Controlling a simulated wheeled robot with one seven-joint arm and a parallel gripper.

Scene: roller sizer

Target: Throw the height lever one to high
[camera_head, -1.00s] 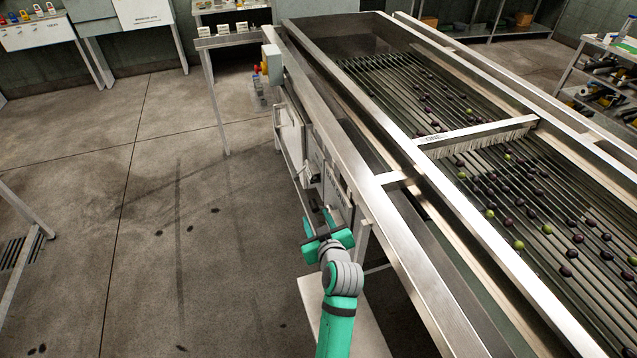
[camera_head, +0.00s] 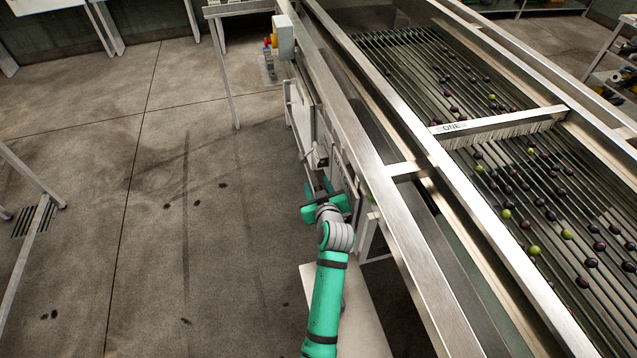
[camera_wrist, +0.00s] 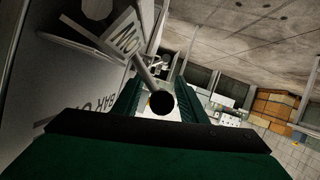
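The lever (camera_wrist: 147,76) shows in the wrist view as a grey rod ending in a round black knob (camera_wrist: 162,103). A white label (camera_wrist: 124,40) at the rod's base carries turned lettering, seemingly part of "LOW". The knob appears between the two green fingers of my gripper (camera_wrist: 160,100), which stand apart on either side of it. I cannot see contact with either finger. In the head view my gripper (camera_head: 319,186) is at the side panel (camera_head: 338,165) of the sizer. There the lever is too small and covered to make out, and its height number is not readable.
The roller sizer (camera_head: 440,255) runs along the right, with dark and green fruit on its rollers. A crossbar marked ONE (camera_head: 500,125) spans it. A grey box with coloured buttons (camera_head: 284,38) sits farther along the panel side. The floor (camera_head: 220,240) to the left is mostly clear.

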